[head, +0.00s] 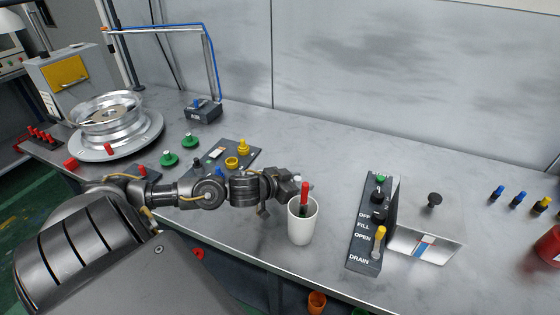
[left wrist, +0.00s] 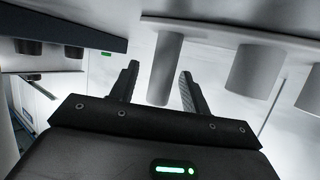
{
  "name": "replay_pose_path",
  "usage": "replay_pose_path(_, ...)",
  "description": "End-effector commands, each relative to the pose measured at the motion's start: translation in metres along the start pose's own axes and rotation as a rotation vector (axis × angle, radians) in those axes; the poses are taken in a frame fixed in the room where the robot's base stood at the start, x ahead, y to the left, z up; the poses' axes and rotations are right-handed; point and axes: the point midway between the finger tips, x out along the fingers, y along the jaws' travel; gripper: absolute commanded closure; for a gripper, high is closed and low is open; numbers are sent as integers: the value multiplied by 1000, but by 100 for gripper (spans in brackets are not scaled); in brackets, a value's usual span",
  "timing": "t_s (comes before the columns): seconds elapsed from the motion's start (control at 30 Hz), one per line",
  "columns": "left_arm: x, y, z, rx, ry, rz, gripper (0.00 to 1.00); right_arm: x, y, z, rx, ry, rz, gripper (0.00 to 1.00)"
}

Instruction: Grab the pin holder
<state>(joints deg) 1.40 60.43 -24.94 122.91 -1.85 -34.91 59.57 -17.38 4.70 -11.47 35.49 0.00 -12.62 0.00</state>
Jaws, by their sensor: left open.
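I cannot tell for sure whether that cylinder is the cup. No grip on anything is visible. My right gripper is not in view.
A black control box (head: 372,225) with knobs and a lever stands to the right of the cup. A wheel rim (head: 108,118) on a round plate is at the left. Small coloured pins stand at the far right. The bench behind the cup is clear.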

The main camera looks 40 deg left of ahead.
Motion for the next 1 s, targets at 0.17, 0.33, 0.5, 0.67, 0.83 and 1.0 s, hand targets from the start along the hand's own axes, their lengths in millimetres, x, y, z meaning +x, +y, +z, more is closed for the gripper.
replay_pose_path(0.17, 11, 0, 0, 1, 0, -1, 53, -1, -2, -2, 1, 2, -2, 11)
replay_pose_path(0.33, 11, 0, 0, 1, -1, 0, 53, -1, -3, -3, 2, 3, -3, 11)
replay_pose_path(0.5, 11, 0, 0, 1, 0, 0, 74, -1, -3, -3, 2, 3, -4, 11)
replay_pose_path(0.67, 11, 0, 0, 1, 0, 0, 95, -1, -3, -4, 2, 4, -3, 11)
replay_pose_path(0.83, 10, 0, 0, 1, 0, 0, 100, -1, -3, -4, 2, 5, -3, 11)
replay_pose_path(1.0, 9, 0, -5, 2, 2, 0, 100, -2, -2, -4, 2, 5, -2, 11)
